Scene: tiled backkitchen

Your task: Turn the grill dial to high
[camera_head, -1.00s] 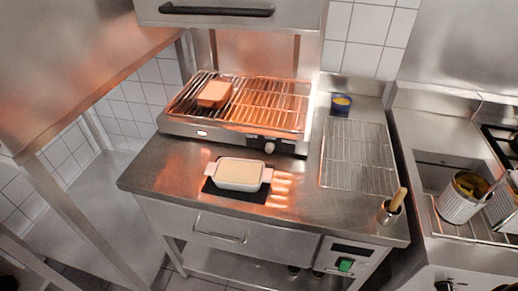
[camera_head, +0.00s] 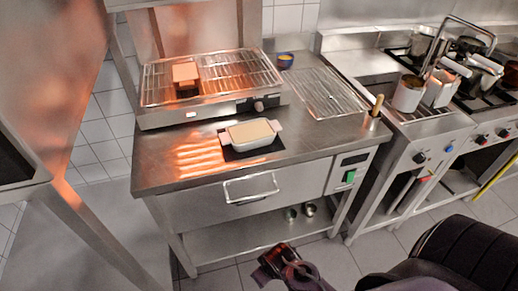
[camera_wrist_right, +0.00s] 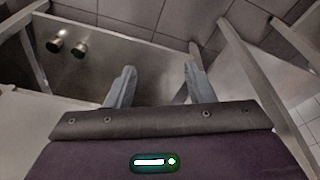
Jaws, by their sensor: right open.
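The grill (camera_head: 190,114) stands on the steel counter, its wire grate glowing orange. A small round dial (camera_head: 259,105) sits on the right part of its front panel, beside a dark panel; its setting is too small to read. My right gripper (camera_head: 272,262) is low in front of the counter, below and well away from the dial. In the right wrist view its two fingers (camera_wrist_right: 158,84) are spread apart with nothing between them. My left gripper is not in view.
An orange block (camera_head: 186,72) lies on the grate. A white dish (camera_head: 253,134) sits on a dark mat in front of the grill. A wire rack (camera_head: 325,92), a blue bowl (camera_head: 285,61) and a drawer handle (camera_head: 251,188) are nearby. Small metal cups (camera_head: 310,209) stand on the lower shelf.

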